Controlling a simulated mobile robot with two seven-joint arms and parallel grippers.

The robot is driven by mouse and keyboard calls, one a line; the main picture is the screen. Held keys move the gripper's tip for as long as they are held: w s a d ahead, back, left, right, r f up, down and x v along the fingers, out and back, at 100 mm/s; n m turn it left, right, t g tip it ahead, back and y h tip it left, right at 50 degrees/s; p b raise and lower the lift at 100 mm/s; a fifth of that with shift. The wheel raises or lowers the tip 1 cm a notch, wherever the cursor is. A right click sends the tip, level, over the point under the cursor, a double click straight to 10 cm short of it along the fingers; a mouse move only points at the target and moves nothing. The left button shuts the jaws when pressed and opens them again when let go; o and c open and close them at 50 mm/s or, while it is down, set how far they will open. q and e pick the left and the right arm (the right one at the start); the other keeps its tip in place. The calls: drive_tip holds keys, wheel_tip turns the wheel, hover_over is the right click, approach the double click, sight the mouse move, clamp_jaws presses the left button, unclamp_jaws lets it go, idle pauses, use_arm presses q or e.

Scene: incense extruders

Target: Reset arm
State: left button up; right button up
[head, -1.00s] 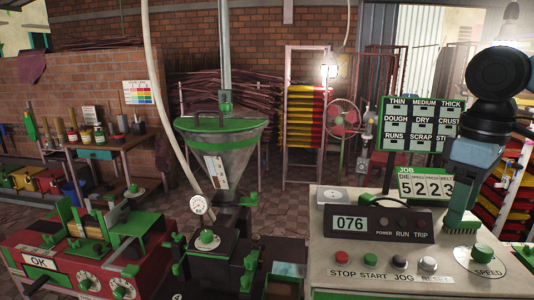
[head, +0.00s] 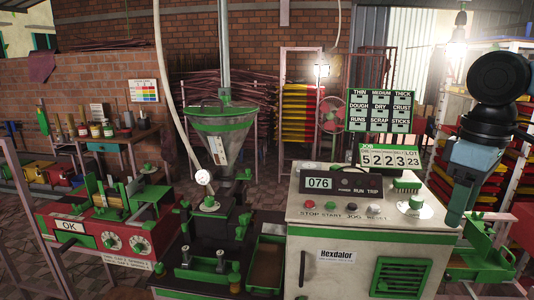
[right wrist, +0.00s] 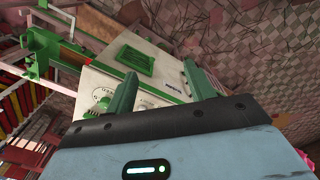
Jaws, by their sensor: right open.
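My right gripper (head: 456,212) hangs pointing down at the right edge of the control console (head: 330,229) in the head view, below a blue-grey wrist and a black round joint. In the right wrist view its two green fingers (right wrist: 164,82) are spread with nothing between them. The console, with its green vent, shows beyond the fingers, tilted in the picture. The console's top carries a 076 display (head: 319,183), red, green, black and white buttons, and a speed knob (head: 415,204). My left gripper is not in the head view.
An extruder with a green-rimmed hopper (head: 222,125) stands left of the console. A red machine marked OK (head: 70,226) is at the left. A green-framed stand (head: 480,258) is close at the right, near my arm. Tiled floor shows between machines.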

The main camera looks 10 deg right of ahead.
drive_tip(key=d+f+m+t, duration=0.2)
drive_tip(key=d+f, duration=1.1)
drive_tip(key=f, duration=0.3)
drive_tip(key=s+d+f+m+t+p, duration=0.15)
drive_tip(key=s+f, duration=0.25)
drive_tip(key=f, duration=0.6)
drive_tip(key=s+d+f, duration=0.2)
drive_tip(key=s+f, duration=0.2)
drive_tip(key=f, duration=0.7)
drive_tip(key=s+a+f+t+y+p, duration=0.1)
drive_tip(key=s+a+f+t, duration=0.1)
drive_tip(key=s+a+f, duration=1.1)
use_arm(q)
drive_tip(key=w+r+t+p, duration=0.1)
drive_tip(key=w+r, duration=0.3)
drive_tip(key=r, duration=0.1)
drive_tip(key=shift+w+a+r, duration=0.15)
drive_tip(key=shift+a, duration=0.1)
use_arm(e)
drive_tip(key=s+a+t+y, duration=0.1)
drive_tip(key=s+a+t, duration=0.2)
drive_tip(key=a, duration=1.7)
drive_tip(key=shift+s+a+f, duration=0.25)
drive_tip(key=shift+a+f, duration=0.05)
drive_tip(key=shift+f, duration=0.15)
